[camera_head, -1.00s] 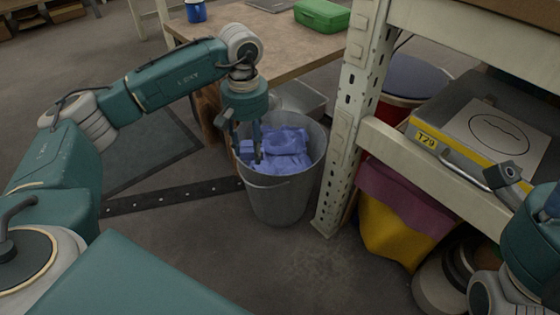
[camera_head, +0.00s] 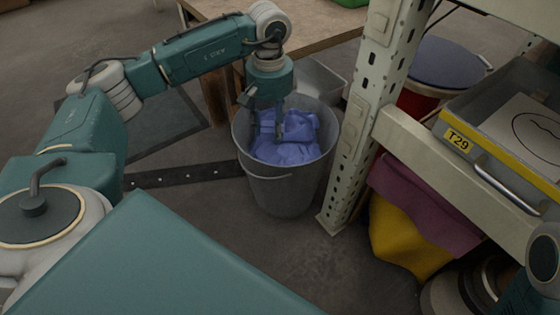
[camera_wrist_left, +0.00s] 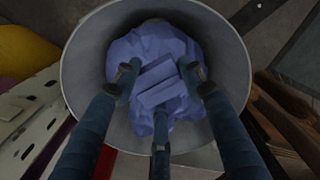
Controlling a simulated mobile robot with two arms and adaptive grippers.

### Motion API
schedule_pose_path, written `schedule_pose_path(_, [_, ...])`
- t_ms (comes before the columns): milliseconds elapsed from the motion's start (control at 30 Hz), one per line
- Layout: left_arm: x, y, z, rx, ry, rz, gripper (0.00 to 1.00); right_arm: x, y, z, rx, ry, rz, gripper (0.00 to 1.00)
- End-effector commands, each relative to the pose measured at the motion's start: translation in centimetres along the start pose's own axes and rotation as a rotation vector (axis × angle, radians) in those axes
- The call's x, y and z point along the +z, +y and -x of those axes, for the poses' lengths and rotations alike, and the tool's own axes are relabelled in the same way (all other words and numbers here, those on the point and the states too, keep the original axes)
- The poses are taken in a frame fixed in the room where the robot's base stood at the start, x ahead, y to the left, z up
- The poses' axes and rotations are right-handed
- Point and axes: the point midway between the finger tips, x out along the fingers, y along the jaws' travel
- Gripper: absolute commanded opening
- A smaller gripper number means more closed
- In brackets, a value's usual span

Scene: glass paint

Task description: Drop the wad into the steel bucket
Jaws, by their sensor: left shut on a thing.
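The steel bucket (camera_head: 284,192) is grey, stands upright on the floor and holds crumpled blue cloth-like material (camera_head: 298,128). My left gripper (camera_head: 266,136) points down into the bucket's mouth, left of its middle. In the left wrist view its three fingers (camera_wrist_left: 160,92) close around a small folded blue wad (camera_wrist_left: 160,84). Blue material (camera_wrist_left: 185,48) of nearly the same colour lies behind the wad, inside the bucket wall (camera_wrist_left: 82,75). I cannot tell whether the wad touches it. Part of my right arm shows at the lower right edge; its gripper is out of view.
A pale perforated shelf post (camera_head: 362,130) stands close to the bucket's right. The shelf holds a grey tray marked T29 (camera_head: 458,140). A yellow and purple bag (camera_head: 405,235) sits below. A wooden table (camera_head: 320,38) is behind. The floor in front is clear.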

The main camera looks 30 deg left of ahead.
Motion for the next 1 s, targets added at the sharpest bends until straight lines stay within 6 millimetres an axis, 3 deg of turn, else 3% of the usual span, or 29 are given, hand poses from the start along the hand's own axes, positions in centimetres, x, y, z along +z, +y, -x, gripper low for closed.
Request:
schedule_pose_path(367, [0.0,0.0,-0.5,0.0,0.001,0.0,0.17,-0.4,-0.1,-0.3,-0.006,0.016,0.002,0.4])
schedule_pose_path(400, [0.0,0.0,-0.5,0.001,0.001,0.0,0.47,-0.4,-0.1,-0.3,-0.006,0.016,0.002,0.4])
schedule_pose_path(500, [0.0,0.0,-0.5,0.001,0.001,0.0,0.63,-0.4,-0.1,-0.3,-0.006,0.016,0.002,0.4])
schedule_pose_path(833, [-0.1,0.1,-0.1,0.001,0.002,0.0,0.63,-0.3,-0.1,-0.3,-0.004,0.012,0.002,0.4])
schedule_pose_path(1000, [-0.1,0.1,2.1,0.004,0.005,0.0,0.63,-0.3,-0.1,-0.3,-0.005,0.013,0.002,0.4])
